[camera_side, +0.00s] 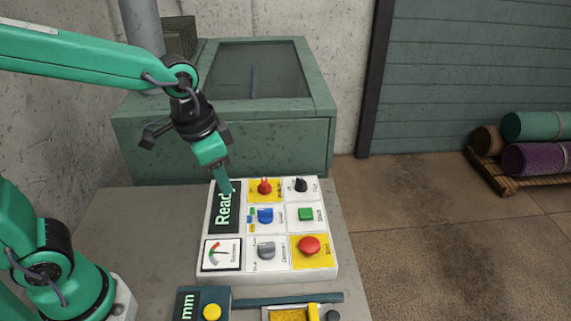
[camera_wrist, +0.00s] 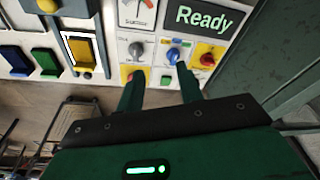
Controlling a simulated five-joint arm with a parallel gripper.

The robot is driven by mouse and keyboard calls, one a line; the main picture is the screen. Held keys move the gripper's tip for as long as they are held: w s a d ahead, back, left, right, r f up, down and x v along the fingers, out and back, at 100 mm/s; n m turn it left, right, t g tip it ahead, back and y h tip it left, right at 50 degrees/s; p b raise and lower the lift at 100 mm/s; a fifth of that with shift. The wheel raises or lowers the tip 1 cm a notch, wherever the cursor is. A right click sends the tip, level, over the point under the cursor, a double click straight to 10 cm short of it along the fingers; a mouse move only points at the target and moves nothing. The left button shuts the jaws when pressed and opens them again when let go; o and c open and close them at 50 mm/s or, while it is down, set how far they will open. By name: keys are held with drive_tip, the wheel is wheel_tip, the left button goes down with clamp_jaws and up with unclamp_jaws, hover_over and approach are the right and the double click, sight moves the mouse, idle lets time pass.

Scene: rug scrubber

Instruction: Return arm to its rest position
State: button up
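My green arm reaches in from the left in the side view. My gripper (camera_side: 226,184) points down just over the upper left part of the white control panel (camera_side: 203,262), in front of the "Ready" display (camera_side: 223,212). I cannot tell whether it touches the panel. In the wrist view, the two green fingers of my gripper (camera_wrist: 160,88) stand apart with nothing between them. The panel's knobs and the "Ready" display (camera_wrist: 203,19) lie beyond them.
The panel has a red knob (camera_side: 265,186), blue knob (camera_side: 265,215), green button (camera_side: 306,213) and red button (camera_side: 309,245). A green machine with a window (camera_side: 255,70) stands behind. Rolled rugs (camera_side: 538,125) lie on a pallet at right. Floor between is clear.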

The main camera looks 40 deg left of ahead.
drive_tip(key=s+a+r+n+t, duration=0.3)
drive_tip(key=s+a+r+n, duration=0.1)
drive_tip(key=s+a, duration=0.3)
drive_tip(key=shift+s+a+y, duration=0.3)
drive_tip(key=shift+s+a, duration=0.05)
drive_tip(key=shift+a, duration=0.25)
